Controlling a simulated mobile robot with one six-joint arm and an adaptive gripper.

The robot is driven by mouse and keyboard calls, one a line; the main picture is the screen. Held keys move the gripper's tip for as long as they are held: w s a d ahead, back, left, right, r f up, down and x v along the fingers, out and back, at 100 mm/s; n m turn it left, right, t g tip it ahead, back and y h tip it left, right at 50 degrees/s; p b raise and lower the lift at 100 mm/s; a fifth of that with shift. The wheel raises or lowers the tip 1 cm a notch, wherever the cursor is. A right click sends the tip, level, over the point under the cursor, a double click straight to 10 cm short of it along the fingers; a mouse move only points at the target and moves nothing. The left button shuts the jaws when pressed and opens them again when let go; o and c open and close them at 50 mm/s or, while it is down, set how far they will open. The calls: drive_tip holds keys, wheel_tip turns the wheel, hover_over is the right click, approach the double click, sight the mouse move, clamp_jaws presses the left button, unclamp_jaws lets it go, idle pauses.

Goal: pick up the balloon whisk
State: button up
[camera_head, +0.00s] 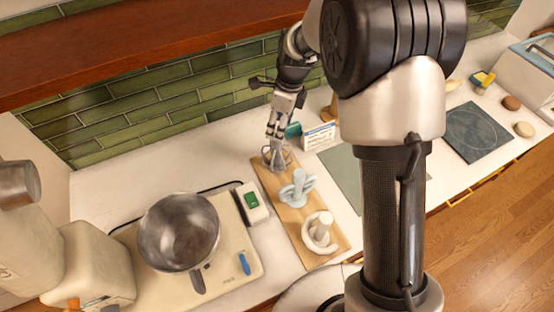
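My gripper (274,148) points down over the far end of a wooden board (321,257) on the white counter. Thin wire loops, which look like the balloon whisk (286,157), show at its fingertips, at board height. The gripper overlaps most of the whisk, so its handle is not clear. I cannot tell whether the fingers are closed on it or only beside it.
On the board are a pale blue ring-and-post piece (298,188) and a white one (320,232). A metal pan (178,232) sits on a cream hob to the left. A small white box (319,137) stands right of the gripper. A green tiled wall (160,108) is behind.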

sight(277, 152)
drive_tip(key=f, duration=0.5)
drive_tip(key=f+b, duration=0.1)
drive_tip(key=f, duration=0.2)
drive_tip(key=shift+w+a, duration=0.15)
drive_tip(key=shift+a, duration=0.2)
drive_tip(key=shift+r, duration=0.15)
drive_tip(key=shift+c, duration=0.6)
clamp_jaws()
